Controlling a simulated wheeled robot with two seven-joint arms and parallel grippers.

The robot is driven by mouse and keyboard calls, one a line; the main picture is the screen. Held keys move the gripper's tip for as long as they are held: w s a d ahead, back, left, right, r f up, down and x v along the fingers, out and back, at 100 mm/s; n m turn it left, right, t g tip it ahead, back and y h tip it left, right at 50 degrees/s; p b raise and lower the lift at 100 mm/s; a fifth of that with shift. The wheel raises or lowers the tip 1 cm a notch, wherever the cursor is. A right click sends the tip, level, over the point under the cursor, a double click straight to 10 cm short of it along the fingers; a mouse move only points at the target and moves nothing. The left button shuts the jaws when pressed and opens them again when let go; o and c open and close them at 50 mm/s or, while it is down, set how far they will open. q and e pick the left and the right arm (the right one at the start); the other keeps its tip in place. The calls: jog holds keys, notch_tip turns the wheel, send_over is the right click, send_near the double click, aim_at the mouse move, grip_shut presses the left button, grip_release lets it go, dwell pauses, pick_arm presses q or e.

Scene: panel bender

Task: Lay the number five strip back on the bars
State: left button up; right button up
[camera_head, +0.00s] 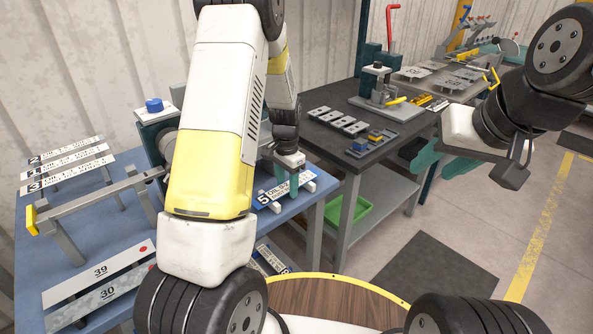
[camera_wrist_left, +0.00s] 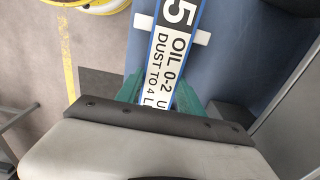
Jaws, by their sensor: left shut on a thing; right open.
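The number five strip (camera_head: 268,196) is a white label strip with a blue edge, over the right end of the blue table. It also shows in the left wrist view (camera_wrist_left: 170,50), running between the teal fingers. My left gripper (camera_head: 287,184) points down and is shut on this strip. White bar ends (camera_head: 308,186) show at the strip's sides, one also in the left wrist view (camera_wrist_left: 201,38). Whether the strip touches the bars cannot be told. My left arm hides the middle of the table. My right gripper (camera_head: 440,160) is open and empty, at the right beside the dark bench.
Other numbered strips (camera_head: 68,165) lie at the table's left. Plates marked 39 and 30 (camera_head: 98,280) lie at its front. A grey bar frame with a yellow end (camera_head: 90,205) stands between. The dark bench (camera_head: 330,145) holds metal blocks and a clamp; a green tray (camera_head: 350,208) sits below.

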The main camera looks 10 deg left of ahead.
aim_at(287, 186)
pick_arm(q)
jog(key=o, duration=1.3)
jog(key=shift+o, duration=0.2)
notch_tip(287, 186, up, 8)
jog(key=shift+f, duration=0.2)
jog(key=shift+r, duration=0.1)
